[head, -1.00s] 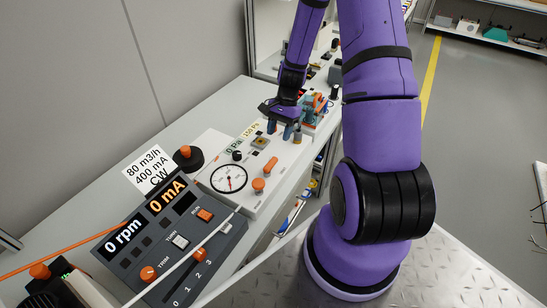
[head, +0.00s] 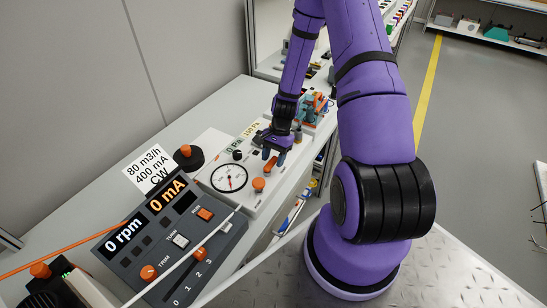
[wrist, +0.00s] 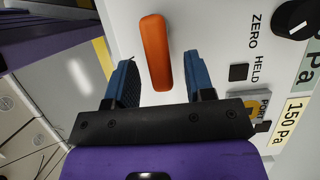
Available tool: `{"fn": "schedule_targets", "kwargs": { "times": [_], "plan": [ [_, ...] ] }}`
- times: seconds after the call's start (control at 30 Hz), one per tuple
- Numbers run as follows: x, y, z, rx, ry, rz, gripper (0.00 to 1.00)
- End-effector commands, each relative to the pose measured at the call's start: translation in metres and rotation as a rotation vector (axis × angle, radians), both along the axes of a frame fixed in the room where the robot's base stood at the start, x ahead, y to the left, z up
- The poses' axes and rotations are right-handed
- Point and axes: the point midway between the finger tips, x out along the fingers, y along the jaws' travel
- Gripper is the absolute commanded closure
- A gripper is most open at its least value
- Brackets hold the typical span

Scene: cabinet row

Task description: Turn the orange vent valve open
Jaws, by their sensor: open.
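The orange vent valve (wrist: 156,52) is an elongated lever on the white gauge panel (wrist: 210,30). In the wrist view it lies ahead of my gripper (wrist: 160,80), roughly between the lines of its two blue fingers, with its near end close to the fingertips. I cannot tell how deep the fingers stand relative to it. In the head view my gripper (head: 275,158) is over the panel, and the valve (head: 271,165) is partly hidden by the fingers. My gripper is open, with nothing between the fingertips that I can make out as held.
A round dial gauge (head: 229,177) and an orange knob (head: 258,184) sit on the same panel. A black knob (wrist: 297,18) and a HELD button (wrist: 238,72) are at the right in the wrist view. A grey control box (head: 170,240) stands nearer, reading 0 rpm and 0 mA.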

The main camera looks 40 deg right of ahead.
Motion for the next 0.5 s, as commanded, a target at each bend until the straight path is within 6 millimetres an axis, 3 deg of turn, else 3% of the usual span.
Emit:
{"fn": "schedule_targets", "kwargs": {
  "times": [0.07,0.27,0.5],
  "plan": [
    [0.0,0.0,0.0001,0.0,0.0,0.0,0.56],
    [0.0,-0.0001,0.0003,0.0,0.0,0.0,1.0],
    [0.0008,0.0,0.0003,0.0,0.0,0.014,1.0]
  ]
}}
